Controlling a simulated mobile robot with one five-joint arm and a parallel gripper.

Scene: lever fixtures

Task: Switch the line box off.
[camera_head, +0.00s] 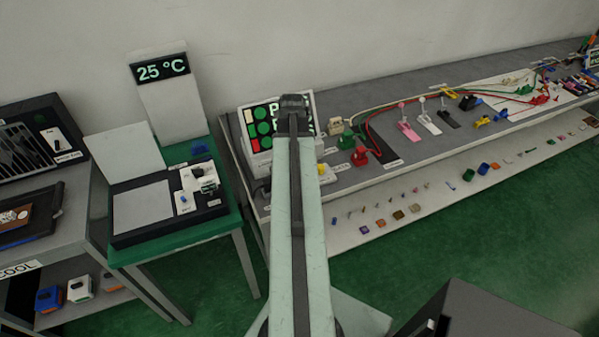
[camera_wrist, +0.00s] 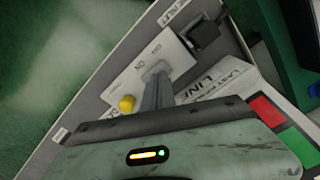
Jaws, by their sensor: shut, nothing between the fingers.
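The line box is a white box (camera_wrist: 174,50) on the grey bench in the wrist view, with small dark lettering on its top and a black part at its far end. A yellow knob (camera_wrist: 127,103) shows at its near left side; the yellow knob (camera_head: 322,168) also shows just right of my arm in the head view. My gripper (camera_wrist: 158,70) is shut and empty, its fingertips over the box top, right of the yellow knob. A small gap shows between fingers and knob. Whether the tips touch the box, I cannot tell.
A panel with red and green squares (camera_wrist: 268,111) stands close at the lower right. In the head view, several levers (camera_head: 408,128) and cables stand farther right along the bench.

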